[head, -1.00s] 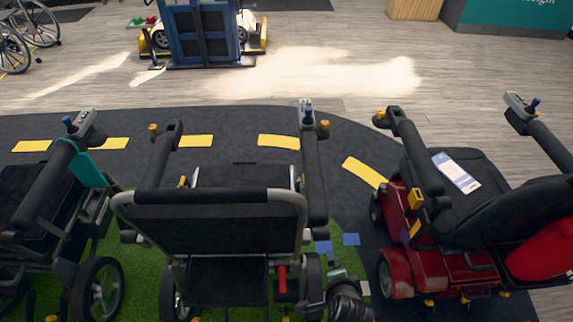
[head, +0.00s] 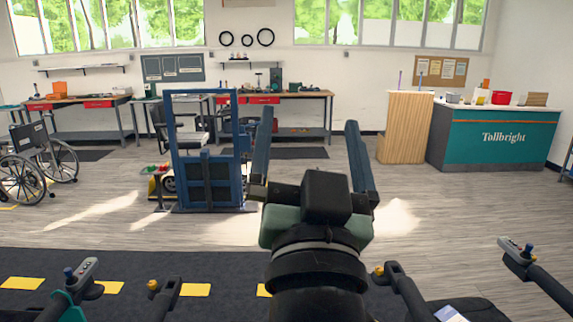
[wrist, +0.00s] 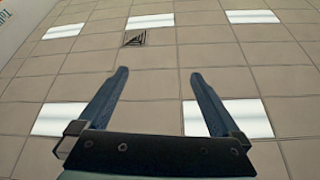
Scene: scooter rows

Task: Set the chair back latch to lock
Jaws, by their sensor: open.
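My gripper (head: 308,118) is raised in the middle of the head view, with its two long blue-grey fingers apart and pointing up. In the wrist view my gripper (wrist: 159,73) has nothing between its fingers and faces the ceiling. The chair back and its latch are not in view now.
A grey joystick control (head: 83,275) stands at lower left and another (head: 515,255) at lower right. Further off are a blue frame (head: 207,165), a wheelchair (head: 38,160), workbenches and a teal counter (head: 492,140). The wood floor between is mostly clear.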

